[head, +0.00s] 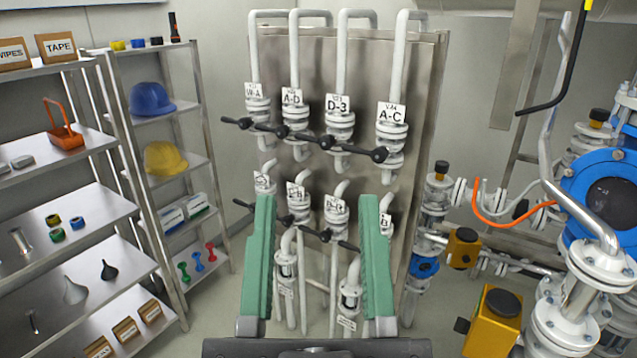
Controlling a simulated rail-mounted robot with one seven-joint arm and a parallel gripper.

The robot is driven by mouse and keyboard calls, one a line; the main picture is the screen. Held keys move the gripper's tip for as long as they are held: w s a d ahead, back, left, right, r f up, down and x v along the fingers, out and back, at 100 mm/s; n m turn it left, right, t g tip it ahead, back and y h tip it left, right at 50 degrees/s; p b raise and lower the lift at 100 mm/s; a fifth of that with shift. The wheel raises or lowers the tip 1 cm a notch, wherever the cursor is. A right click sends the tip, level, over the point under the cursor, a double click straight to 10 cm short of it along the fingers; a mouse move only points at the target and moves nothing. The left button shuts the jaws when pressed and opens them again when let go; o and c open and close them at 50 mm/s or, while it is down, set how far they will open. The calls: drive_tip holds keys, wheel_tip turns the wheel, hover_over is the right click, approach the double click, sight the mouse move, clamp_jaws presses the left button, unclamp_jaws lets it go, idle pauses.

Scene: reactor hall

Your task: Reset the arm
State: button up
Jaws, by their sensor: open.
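My gripper (318,255) is in the lower middle of the head view. Its two long green fingers point up and stand wide apart. Nothing is between them but the view of the pipes behind. Behind the fingers stands a metal panel (425,130) with white pipes and valves in two rows. The upper valves carry tags, among them A-D (292,98), D-3 (337,105) and A-C (391,114), and black lever handles. The fingers hide parts of the lower row. Whether the fingers touch anything there cannot be told.
Metal shelves on the left hold a blue helmet (151,99), a yellow helmet (164,158), boxes, funnels and tape rolls. On the right are a blue-flanged pipe assembly (600,190), an orange hose (500,218) and yellow boxes (493,318). Some floor shows between shelves and panel.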

wheel_tip(320, 180, up, 20)
drive_tip(key=p, duration=1.7)
drive_tip(key=shift+f, duration=0.25)
drive_tip(key=shift+a, duration=0.1)
